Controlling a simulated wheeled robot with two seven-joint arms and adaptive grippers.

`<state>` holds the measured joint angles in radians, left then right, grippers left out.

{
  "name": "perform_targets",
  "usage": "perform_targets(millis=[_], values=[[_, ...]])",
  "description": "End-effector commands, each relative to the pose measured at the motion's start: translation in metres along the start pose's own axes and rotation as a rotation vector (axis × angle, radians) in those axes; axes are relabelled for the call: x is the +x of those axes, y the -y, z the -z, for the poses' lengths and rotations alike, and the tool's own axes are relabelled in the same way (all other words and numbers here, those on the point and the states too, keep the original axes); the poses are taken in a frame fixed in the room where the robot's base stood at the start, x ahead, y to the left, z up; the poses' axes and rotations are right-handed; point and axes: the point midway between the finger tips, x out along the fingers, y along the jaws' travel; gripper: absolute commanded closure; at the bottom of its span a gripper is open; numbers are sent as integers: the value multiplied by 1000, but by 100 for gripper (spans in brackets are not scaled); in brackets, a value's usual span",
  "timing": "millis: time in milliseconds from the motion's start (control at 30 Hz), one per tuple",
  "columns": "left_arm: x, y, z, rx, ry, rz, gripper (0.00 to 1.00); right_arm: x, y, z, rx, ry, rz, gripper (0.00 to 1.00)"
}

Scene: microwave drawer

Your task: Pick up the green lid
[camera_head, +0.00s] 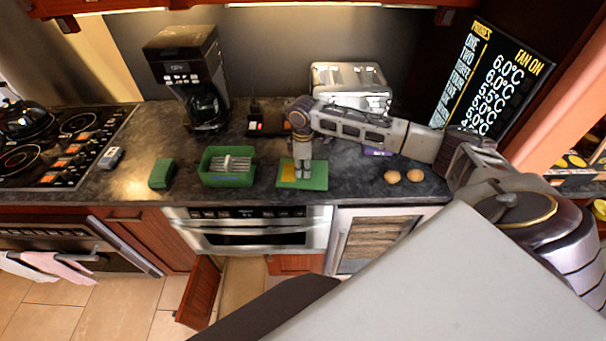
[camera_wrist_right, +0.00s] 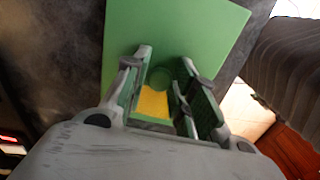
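A flat green piece, which looks like the green lid (camera_head: 318,183), lies on the dark counter in the head view. A yellow patch (camera_head: 287,173) shows on its left part. My right gripper (camera_head: 303,176) points down over its middle and hides part of it. In the right wrist view the green lid (camera_wrist_right: 205,28) fills the top middle, under and beyond the fingers. My right gripper (camera_wrist_right: 165,75) is open there, its two fingers apart. I cannot tell if the fingers touch the lid. My left gripper is not in view.
A green box (camera_head: 212,180) with grey items stands left of the lid, and a small green block (camera_head: 162,173) farther left. A coffee maker (camera_head: 189,75) and toaster (camera_head: 350,85) stand behind. Two brown round items (camera_head: 403,176) lie right. A drawer appliance (camera_head: 250,236) is below.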

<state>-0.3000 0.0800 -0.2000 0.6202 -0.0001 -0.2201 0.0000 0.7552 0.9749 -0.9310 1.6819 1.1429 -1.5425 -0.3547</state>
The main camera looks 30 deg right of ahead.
Motion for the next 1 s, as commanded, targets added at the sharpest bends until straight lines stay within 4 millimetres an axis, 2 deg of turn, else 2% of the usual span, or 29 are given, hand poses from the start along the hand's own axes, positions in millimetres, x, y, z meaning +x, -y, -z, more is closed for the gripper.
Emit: perform_targets(millis=[33,167,467,633,767,1000], values=[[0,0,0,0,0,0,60,0,0,0,0,0,0,84],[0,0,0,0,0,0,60,0,0,0,0,0,0,100],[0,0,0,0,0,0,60,-1,0,0,0,-1,0,100],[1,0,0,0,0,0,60,-9,-1,1,0,-2,-1,100],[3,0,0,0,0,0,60,-21,-1,0,0,-2,-2,100],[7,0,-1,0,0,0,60,-56,-1,1,1,-3,-2,100]])
